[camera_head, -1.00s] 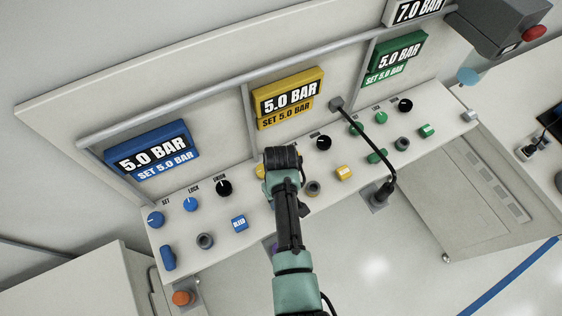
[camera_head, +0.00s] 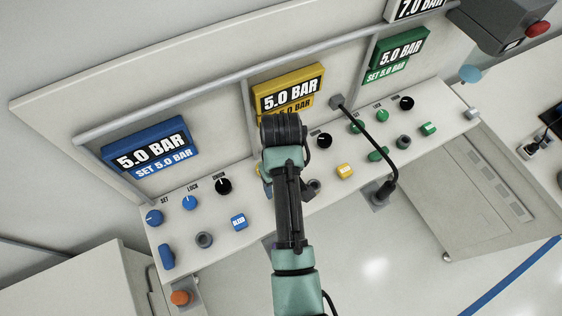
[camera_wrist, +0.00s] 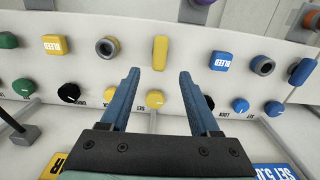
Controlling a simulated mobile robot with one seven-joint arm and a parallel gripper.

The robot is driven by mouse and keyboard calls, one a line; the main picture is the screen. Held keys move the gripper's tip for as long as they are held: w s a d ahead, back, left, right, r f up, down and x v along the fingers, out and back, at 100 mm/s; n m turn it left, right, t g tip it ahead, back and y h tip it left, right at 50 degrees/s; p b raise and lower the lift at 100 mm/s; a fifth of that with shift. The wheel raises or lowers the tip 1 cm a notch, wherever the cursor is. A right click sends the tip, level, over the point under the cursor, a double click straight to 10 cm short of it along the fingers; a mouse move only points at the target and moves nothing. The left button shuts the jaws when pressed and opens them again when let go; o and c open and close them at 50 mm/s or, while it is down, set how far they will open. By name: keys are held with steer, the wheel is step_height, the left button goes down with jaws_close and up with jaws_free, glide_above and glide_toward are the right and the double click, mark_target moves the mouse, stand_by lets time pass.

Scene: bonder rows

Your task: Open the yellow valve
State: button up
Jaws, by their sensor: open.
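The yellow valve (camera_wrist: 160,52) has an elongated handle, which stands lengthwise up and down in the wrist view, on the pale panel just beyond my fingertips. My gripper (camera_wrist: 159,78) is open, its two blue fingers apart with nothing between them. The gap between them lines up with the valve, and I see no contact.
Two yellow knobs (camera_wrist: 155,98) (camera_wrist: 110,95) sit close by, one showing between the fingers. A grey port (camera_wrist: 107,47) and yellow bleed button (camera_wrist: 52,45) lie left of the valve. Blue controls (camera_head: 167,256) and green controls (camera_head: 378,154) flank the yellow group. A black cable (camera_head: 377,135) hangs right of my arm.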

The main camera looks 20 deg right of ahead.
steer(key=shift+r, duration=2.05)
